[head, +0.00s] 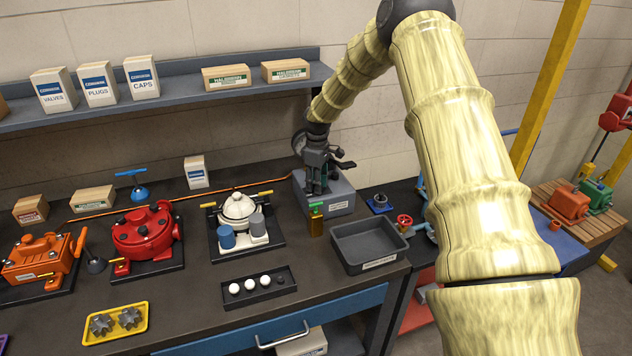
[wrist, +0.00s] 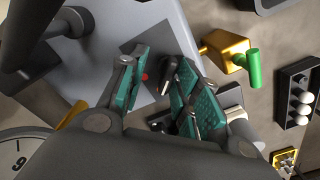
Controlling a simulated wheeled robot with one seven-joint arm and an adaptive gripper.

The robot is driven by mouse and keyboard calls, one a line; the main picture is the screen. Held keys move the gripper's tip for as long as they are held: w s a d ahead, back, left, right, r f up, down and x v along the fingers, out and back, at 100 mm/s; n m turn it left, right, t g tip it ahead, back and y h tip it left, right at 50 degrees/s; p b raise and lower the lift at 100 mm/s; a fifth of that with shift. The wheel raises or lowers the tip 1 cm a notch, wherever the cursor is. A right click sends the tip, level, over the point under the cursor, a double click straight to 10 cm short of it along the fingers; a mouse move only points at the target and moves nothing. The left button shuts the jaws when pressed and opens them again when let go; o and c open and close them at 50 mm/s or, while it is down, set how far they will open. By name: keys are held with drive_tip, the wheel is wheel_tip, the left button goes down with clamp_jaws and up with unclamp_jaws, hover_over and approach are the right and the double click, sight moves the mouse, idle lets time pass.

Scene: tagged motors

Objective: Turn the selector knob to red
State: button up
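The selector box (head: 341,197) is a grey housing with a white label, standing on the bench against the wall. In the wrist view its grey face (wrist: 110,62) carries a dark plate, a small red mark (wrist: 145,76) and a black piece that looks like the knob (wrist: 166,70). My gripper (head: 320,188) points down at the box top, and in the wrist view my gripper (wrist: 165,68) has its teal-padded fingers apart, on either side of the black piece. I cannot tell whether either finger touches it. The knob's pointing direction is hidden.
A shelf (head: 180,101) with boxes runs above on the left.

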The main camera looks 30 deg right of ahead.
drive_tip(key=shift+s+d+r, duration=0.1)
drive_tip(key=shift+s+r, duration=0.25)
drive_tip(key=shift+s, duration=0.25)
drive_tip(key=shift+s+r, duration=0.3)
drive_tip(key=shift+s, duration=0.3)
drive_tip(key=shift+s+r, duration=0.1)
drive_tip(key=shift+s, duration=0.05)
drive_tip(key=shift+c, duration=1)
drive_tip(key=shift+w+f, duration=0.6)
drive_tip(key=shift+w, duration=0.2)
clamp_jaws()
drive_tip(key=shift+s+r, duration=0.1)
drive_tip(key=shift+m, duration=0.3)
drive_tip(key=m+b, duration=0.1)
drive_tip(key=m, duration=0.2)
drive_tip(key=shift+m, duration=0.3)
drive_tip(key=shift+r+m+b, duration=0.1)
drive_tip(key=shift+m+b, duration=0.25)
drive_tip(key=shift+m, duration=1.95)
